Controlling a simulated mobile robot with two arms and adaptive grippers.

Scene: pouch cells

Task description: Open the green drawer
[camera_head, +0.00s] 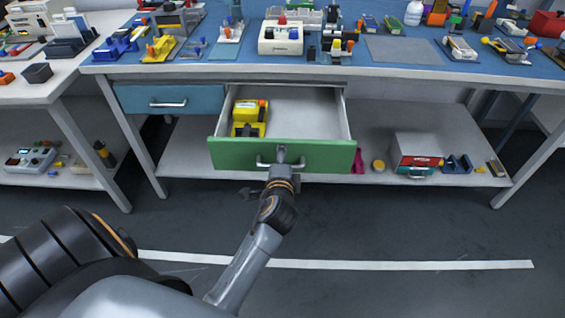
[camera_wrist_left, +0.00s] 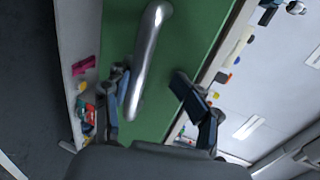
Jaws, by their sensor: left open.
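The green drawer (camera_head: 225,152) stands pulled out from under the blue-topped bench, its inside showing. A yellow device (camera_head: 249,118) lies in its left part; the rest of the inside looks bare. The drawer's silver handle (camera_head: 264,163) is on the green front and is partly covered by my gripper in the head view. My left gripper (camera_head: 281,160) is at the handle. In the left wrist view the handle (camera_wrist_left: 148,55) runs between the spread fingers of my left gripper (camera_wrist_left: 149,82), in front of the green front (camera_wrist_left: 205,35). The fingers are apart. My right gripper is not in view.
A shut blue drawer (camera_head: 168,99) is to the left. The bench top (camera_head: 404,50) carries many tools and devices. The dark floor (camera_head: 420,230) in front is clear.

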